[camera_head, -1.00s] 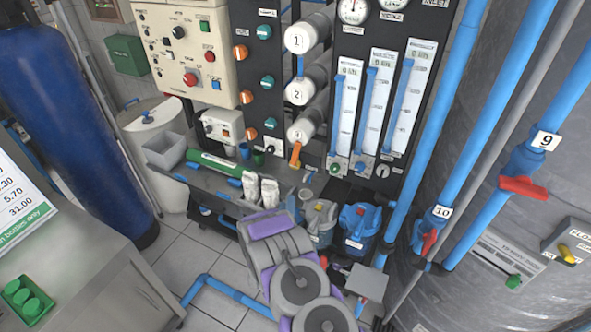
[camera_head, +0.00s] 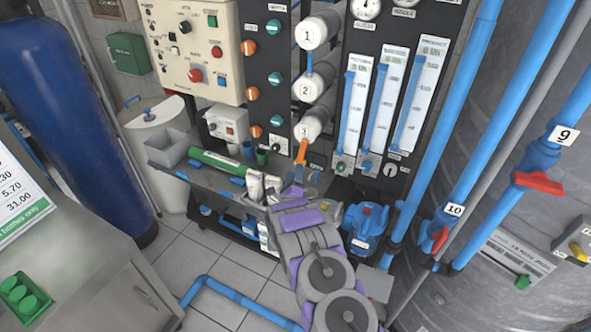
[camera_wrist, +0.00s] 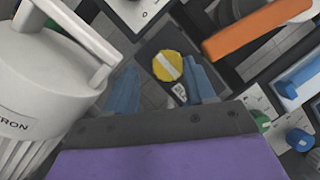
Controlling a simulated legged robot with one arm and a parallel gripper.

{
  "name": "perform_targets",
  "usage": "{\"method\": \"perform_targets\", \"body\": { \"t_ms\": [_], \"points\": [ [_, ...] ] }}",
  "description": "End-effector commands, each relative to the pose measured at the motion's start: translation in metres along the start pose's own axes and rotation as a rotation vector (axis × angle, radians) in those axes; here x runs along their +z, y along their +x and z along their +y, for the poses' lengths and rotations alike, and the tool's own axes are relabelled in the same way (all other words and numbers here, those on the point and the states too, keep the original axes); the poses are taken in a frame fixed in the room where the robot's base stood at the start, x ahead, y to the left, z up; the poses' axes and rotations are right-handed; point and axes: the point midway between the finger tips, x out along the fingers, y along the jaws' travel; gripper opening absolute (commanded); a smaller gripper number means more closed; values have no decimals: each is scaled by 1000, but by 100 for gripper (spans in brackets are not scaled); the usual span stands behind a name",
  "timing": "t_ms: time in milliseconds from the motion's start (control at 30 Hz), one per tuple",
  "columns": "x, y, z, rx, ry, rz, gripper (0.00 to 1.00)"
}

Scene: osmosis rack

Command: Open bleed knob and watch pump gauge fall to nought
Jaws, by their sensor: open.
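A round yellow knob with a pale stripe (camera_wrist: 168,66) shows in the wrist view, with a small label beside it; it is likely the bleed knob. My gripper (camera_wrist: 160,78) is open, with its blue-grey fingers on either side of the knob in the picture. I cannot tell whether they touch it. In the head view my gripper (camera_head: 292,186) is below cylinder 3, and the knob is not distinguishable there. Two round gauges (camera_head: 366,8) (camera_head: 404,3) are cut by the top edge; their needles cannot be read, nor which is the pump gauge.
An orange handle (camera_head: 302,150) hangs under cylinder 3 and is close by in the wrist view (camera_wrist: 255,32). A white ribbed part (camera_wrist: 35,80) with handles is close at left. Flow tubes (camera_head: 352,110) are behind.

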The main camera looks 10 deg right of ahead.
Motion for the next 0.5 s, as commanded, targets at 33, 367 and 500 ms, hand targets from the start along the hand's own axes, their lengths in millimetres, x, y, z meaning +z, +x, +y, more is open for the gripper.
{"method": "perform_targets", "body": {
  "t_ms": [33,367,500],
  "points": [
    [-3,10,-2,-7,3,2,54],
    [-1,35,-1,-4,0,0,54],
    [2,36,0,-4,-4,-2,54]
  ]
}}
